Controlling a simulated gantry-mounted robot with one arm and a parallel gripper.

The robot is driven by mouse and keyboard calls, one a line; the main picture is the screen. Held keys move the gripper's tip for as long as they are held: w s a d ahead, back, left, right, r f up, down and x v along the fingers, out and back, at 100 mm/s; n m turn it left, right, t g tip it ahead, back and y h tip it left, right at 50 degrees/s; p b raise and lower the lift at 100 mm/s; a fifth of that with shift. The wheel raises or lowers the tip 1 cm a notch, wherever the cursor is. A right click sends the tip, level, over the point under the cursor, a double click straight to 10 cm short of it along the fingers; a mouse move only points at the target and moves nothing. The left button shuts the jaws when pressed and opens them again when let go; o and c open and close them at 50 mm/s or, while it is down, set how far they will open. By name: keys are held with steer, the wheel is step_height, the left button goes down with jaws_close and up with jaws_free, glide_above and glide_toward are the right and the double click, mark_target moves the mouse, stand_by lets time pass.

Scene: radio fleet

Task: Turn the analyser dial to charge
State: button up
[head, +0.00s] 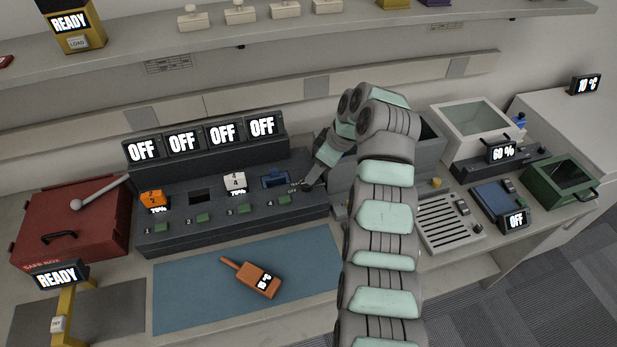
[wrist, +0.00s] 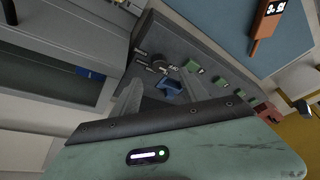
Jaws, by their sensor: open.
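The dark charging unit (head: 240,205) stands on the bench with several bays and green buttons along its front. At its right end, beside the blue bay (head: 276,180), are small white labels, only partly readable in the head view. My gripper (head: 308,187) is over this end, and its tip hides part of the panel. In the wrist view, a small dark dial (wrist: 141,56) with white labels around it sits on the panel; its setting is too small to read. My gripper (wrist: 172,88) is open, its fingers spread on either side of the blue bay in that picture.
An orange radio (head: 258,280) lies on the blue mat (head: 190,300). Several OFF displays (head: 202,137) stand behind the unit. A red box (head: 70,225) is at left. A grey bin (head: 425,150) and a slatted panel (head: 448,222) are right of my arm.

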mark_target(307, 185)
steer(key=x, duration=0.7)
steer(key=shift+w+a+f+b, duration=0.15)
steer(key=shift+w+f+b, duration=0.1)
steer(key=shift+f+b, duration=0.05)
steer(key=shift+c, duration=0.4)
jaws_close()
